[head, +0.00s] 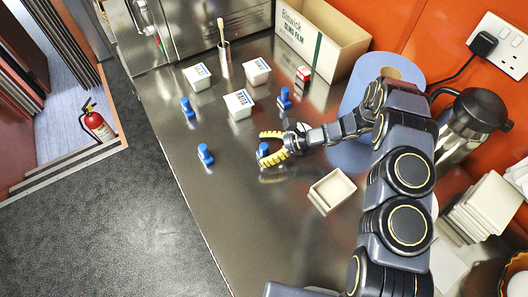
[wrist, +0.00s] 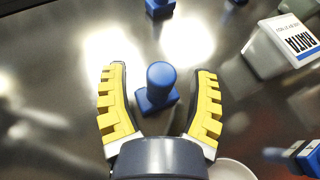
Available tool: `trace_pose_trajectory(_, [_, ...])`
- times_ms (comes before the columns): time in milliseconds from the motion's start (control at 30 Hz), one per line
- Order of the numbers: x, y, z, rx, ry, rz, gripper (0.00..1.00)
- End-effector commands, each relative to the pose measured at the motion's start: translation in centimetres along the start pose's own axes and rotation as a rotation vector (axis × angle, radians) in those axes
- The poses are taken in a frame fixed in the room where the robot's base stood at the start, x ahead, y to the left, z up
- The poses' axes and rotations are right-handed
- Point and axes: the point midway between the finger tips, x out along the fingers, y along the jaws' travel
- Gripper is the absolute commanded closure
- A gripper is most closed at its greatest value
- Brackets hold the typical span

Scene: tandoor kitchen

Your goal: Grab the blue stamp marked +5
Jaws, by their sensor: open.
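My gripper (head: 265,149) is open, low over the steel counter, its yellow-padded fingers spread. A blue stamp (head: 263,150) with a round knob handle stands upright between the fingers. In the wrist view this stamp (wrist: 160,84) sits between the two fingers of my gripper (wrist: 160,75), with a gap on each side. No marking on it can be read, so I cannot tell whether it is the +5 one. Other blue stamps stand at the left (head: 205,154), upper left (head: 187,108) and upper right (head: 284,98) in the head view.
White labelled tubs (head: 239,104) stand farther back, near a cup (head: 224,58) holding a wooden stick. The counter's left front is clear.

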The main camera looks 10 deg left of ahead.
Motion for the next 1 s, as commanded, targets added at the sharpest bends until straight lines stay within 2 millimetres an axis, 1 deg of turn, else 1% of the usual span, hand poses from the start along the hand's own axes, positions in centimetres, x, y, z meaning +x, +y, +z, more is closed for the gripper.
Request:
trace_pose_trajectory(200, [0.1, 0.0, 0.0, 0.0, 0.0, 0.0, 0.4])
trace_pose_trajectory(233, [0.1, 0.0, 0.0, 0.0, 0.0, 0.0, 0.48])
trace_pose_trajectory(267, [0.1, 0.0, 0.0, 0.0, 0.0, 0.0, 0.61])
trace_pose_trajectory(300, [0.1, 0.0, 0.0, 0.0, 0.0, 0.0, 0.78])
trace_pose_trajectory(333, [0.1, 0.0, 0.0, 0.0, 0.0, 0.0, 0.91])
trace_pose_trajectory(367, [0.1, 0.0, 0.0, 0.0, 0.0, 0.001, 1.0])
trace_pose_trajectory(767, [0.0, 0.0, 0.1, 0.0, 0.0, 0.001, 1.0])
trace_pose_trajectory(867, [-0.1, 0.0, 0.4, -0.001, 0.0, 0.0, 1.0])
trace_pose_trajectory(1000, [-0.5, 0.0, 1.4, -0.001, 0.0, 0.002, 1.0])
